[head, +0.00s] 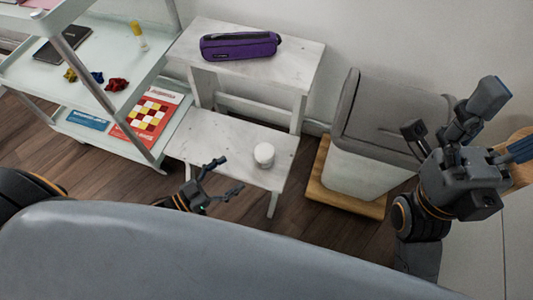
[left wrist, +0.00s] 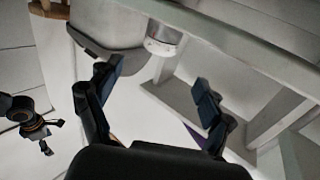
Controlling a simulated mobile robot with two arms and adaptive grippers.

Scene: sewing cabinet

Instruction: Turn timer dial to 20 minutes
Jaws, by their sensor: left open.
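The timer (head: 264,154) is a small round white body standing on the lower step of the white step stool (head: 215,140). In the left wrist view the timer (left wrist: 163,42) shows pale sides with small reddish marks; its dial setting is too small to read. My left gripper (head: 226,175) is open and empty, to the left of the timer and slightly nearer to me, apart from it. In the left wrist view its fingers (left wrist: 152,85) are spread, with the timer beyond them. My right gripper (head: 508,118) is spread open and empty at the far right, away from the timer.
A purple pouch (head: 240,46) lies on the stool's upper step. A pale shelf cart (head: 102,98) with small items and a red checkered box (head: 150,115) stands at left. A grey-lidded white bin (head: 358,165) stands on a wooden base at right. The lower step around the timer is clear.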

